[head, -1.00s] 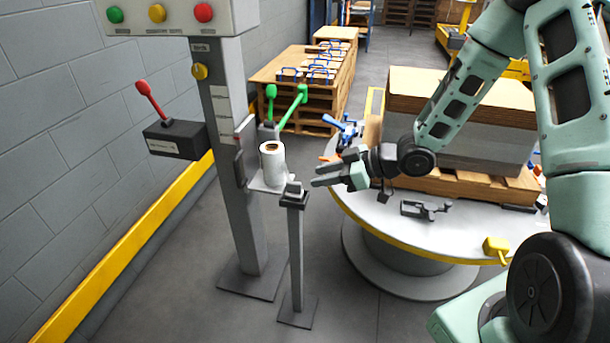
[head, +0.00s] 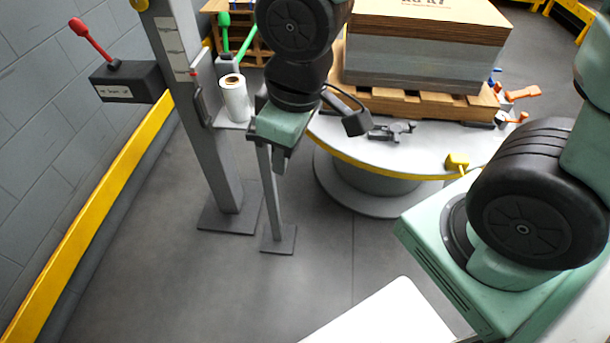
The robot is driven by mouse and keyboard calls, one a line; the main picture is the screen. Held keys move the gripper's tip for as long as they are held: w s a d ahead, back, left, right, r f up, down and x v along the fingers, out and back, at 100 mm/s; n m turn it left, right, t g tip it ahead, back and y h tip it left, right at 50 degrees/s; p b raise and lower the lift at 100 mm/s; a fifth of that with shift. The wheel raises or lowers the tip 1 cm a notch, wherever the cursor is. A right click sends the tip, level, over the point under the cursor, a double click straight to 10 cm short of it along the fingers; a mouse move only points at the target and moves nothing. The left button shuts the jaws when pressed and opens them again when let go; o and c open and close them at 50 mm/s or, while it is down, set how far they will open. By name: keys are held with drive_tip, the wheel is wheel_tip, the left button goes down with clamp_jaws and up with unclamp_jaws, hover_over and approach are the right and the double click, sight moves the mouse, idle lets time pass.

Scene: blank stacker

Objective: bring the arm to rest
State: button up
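My arm is folded in from the right of the head view, with its wrist at the upper middle. My gripper (head: 281,160) points down in front of the thin post (head: 271,205) and hides the top of that post. Its fingers are mostly hidden behind the green hand body, so their opening cannot be made out. No held object shows.
A round table (head: 420,150) bears a pallet (head: 420,101) with stacked sheets (head: 415,65). The floor in front is clear.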

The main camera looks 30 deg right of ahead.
drive_tip(key=s+a+r+g, duration=0.1)
drive_tip(key=s+r, duration=0.1)
drive_tip(key=s, duration=0.6)
drive_tip(key=shift+a+g, duration=0.25)
drive_tip(key=shift+g, duration=0.15)
wheel_tip(320, 180, up, 21)
drive_tip(key=p, duration=2)
drive_tip(key=shift+f+p, duration=0.2)
drive_tip(key=shift+p, duration=0.2)
